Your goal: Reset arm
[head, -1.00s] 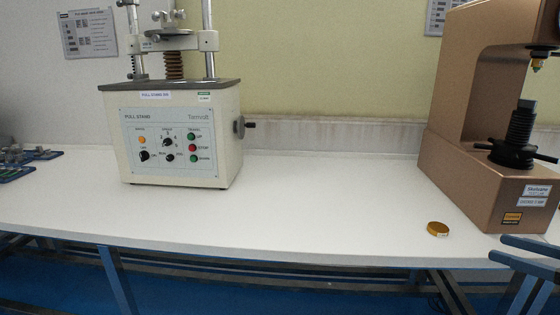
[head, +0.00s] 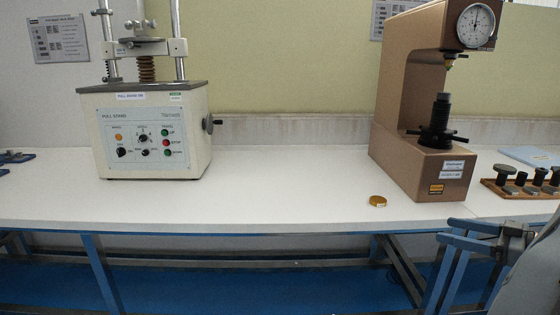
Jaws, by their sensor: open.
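My gripper (head: 506,242) shows small and dark at the right edge of the head view, at the end of my pale grey arm. It is in front of the bench and below the level of its top, apart from the testers. It is open, and I see nothing held in it. Its fingertips are hard to make out against the blue frame behind.
A bronze hardness tester (head: 407,120) stands on the white bench (head: 280,205). A small gold disc (head: 377,201) lies in front of it. A cream pull stand (head: 155,135) is at left. A wooden tray (head: 500,187) with dark parts is at right. Blue bars (head: 465,241) are near my gripper.

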